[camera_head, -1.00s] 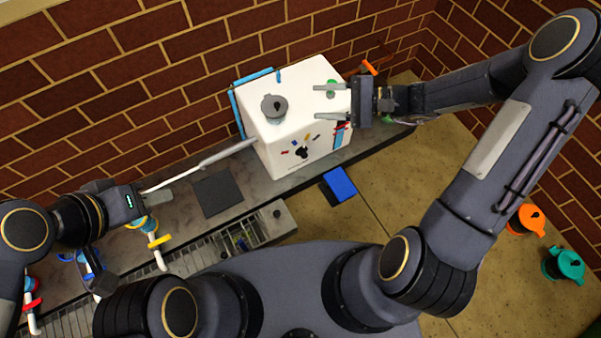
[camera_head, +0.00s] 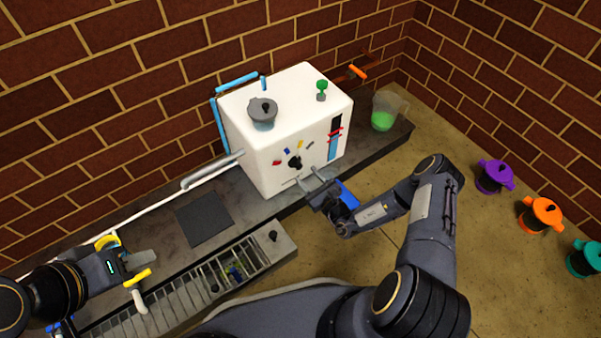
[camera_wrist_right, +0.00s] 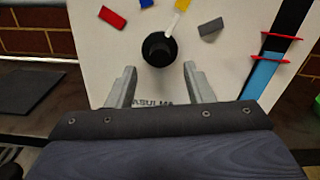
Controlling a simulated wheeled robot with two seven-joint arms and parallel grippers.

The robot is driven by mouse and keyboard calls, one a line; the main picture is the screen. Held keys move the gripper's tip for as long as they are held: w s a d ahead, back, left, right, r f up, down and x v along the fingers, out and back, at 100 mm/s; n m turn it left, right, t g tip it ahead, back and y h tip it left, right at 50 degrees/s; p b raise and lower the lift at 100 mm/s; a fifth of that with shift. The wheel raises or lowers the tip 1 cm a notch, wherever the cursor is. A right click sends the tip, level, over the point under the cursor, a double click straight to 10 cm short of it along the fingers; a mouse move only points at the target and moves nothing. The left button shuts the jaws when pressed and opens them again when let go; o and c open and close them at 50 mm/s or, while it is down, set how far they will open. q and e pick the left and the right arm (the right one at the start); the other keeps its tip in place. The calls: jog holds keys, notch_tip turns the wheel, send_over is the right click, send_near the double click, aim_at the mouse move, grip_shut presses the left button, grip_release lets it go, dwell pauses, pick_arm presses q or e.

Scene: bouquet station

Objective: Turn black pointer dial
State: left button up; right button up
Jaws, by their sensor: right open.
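The black pointer dial (camera_head: 295,162) is on the front face of the white machine (camera_head: 262,160), with red, blue, yellow and grey marks around its upper side. In the right wrist view the dial (camera_wrist_right: 159,49) shows as a round black knob with a pale pointer leading up and slightly right, near the yellow mark (camera_wrist_right: 184,5). My right gripper (camera_head: 316,178) is open in front of the machine. Its two fingers (camera_wrist_right: 160,85) point at the face, just below the dial and apart from it. My left gripper (camera_head: 145,267) is at the lower left, away from the machine; its opening is unclear.
A grey lidded pot (camera_head: 262,112) and a green knob (camera_head: 322,88) are on top of the machine. A clear jug with green liquid (camera_head: 385,112) stands right of it. Purple, orange and teal pots (camera_head: 541,214) stand at the right.

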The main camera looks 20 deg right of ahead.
aim_at(300, 167)
jog(key=shift+b+x, duration=0.7)
jog(key=shift+x, duration=1.55)
jog(key=shift+c, duration=0.5)
jog(key=c, duration=0.9)
jog(key=shift+r+n+p, duration=0.2)
jog(key=shift+n+p, duration=1.1)
jog(key=n+p, duration=0.3)
jog(key=n, duration=0.1)
jog(key=shift+n, duration=0.3)
jog(key=n+p, duration=0.3)
jog(key=n, duration=0.2)
jog(key=shift+p, duration=0.3)
jog(key=shift+f+n+p, duration=0.1)
jog(key=shift+n+p, duration=0.75)
jog(key=shift+n, duration=0.95)
